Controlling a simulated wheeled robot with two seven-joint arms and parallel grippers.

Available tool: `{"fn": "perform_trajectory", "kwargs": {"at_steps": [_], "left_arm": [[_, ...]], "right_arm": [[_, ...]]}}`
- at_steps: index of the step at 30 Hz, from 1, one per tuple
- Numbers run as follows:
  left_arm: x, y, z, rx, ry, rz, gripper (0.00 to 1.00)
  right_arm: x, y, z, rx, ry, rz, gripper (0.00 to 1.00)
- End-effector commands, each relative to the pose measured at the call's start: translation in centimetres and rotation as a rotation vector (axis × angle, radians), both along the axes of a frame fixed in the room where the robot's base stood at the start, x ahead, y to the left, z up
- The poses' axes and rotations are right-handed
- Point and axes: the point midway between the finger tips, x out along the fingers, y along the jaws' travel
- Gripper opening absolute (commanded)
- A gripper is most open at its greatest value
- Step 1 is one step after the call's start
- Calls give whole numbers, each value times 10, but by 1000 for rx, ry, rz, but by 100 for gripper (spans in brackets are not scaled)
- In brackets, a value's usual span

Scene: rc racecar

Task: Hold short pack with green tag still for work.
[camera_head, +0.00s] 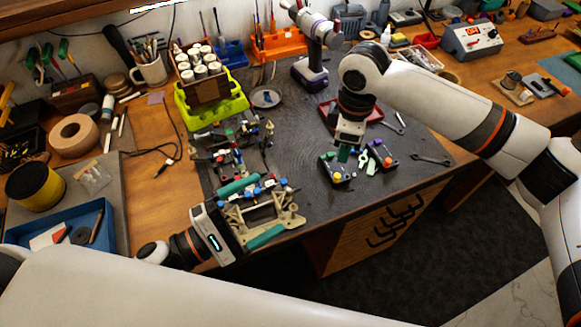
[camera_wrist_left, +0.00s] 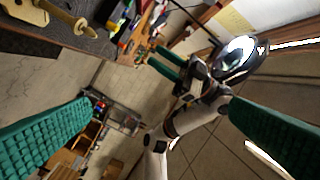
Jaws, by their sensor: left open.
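A short dark pack with a green tag (camera_head: 332,170) and some red lies on the grey mat, in the head view. A second short pack (camera_head: 380,156) with purple and orange marks lies to its right. My right gripper (camera_head: 344,158) points down just above and beside the green-tagged pack. In the left wrist view its two green fingers (camera_wrist_left: 165,66) look apart, with nothing clear between them. My left gripper (camera_head: 252,211) is open, one green finger on either side of the beige car chassis (camera_head: 285,220). Its pads are wide apart in the left wrist view (camera_wrist_left: 160,135).
A wrench (camera_head: 432,159) lies right of the packs, near the mat's edge. A lime crate (camera_head: 212,100), a drill (camera_head: 312,65) and a red tray (camera_head: 372,112) stand behind. A blue tray (camera_head: 100,215) is at the left. Mat between chassis and packs is mostly clear.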

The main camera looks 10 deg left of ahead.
Motion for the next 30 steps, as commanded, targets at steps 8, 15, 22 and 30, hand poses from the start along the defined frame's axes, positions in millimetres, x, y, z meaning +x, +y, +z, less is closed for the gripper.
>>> {"fn": "perform_trajectory", "kwargs": {"at_steps": [8, 15, 22, 30], "left_arm": [[11, 13, 41, 60, -131, 6, 100], [24, -5, 26, 306, -370, -67, 100], [50, -29, -6, 681, -712, -188, 100], [105, -38, -58, 1255, -1168, -393, 100]], "right_arm": [[0, 0, 0, 0, 0, 0, 36], [0, 0, 0, 0, 0, 0, 36], [0, 0, 0, 0, 0, 0, 36], [0, 0, 0, 0, 0, 0, 36]]}}
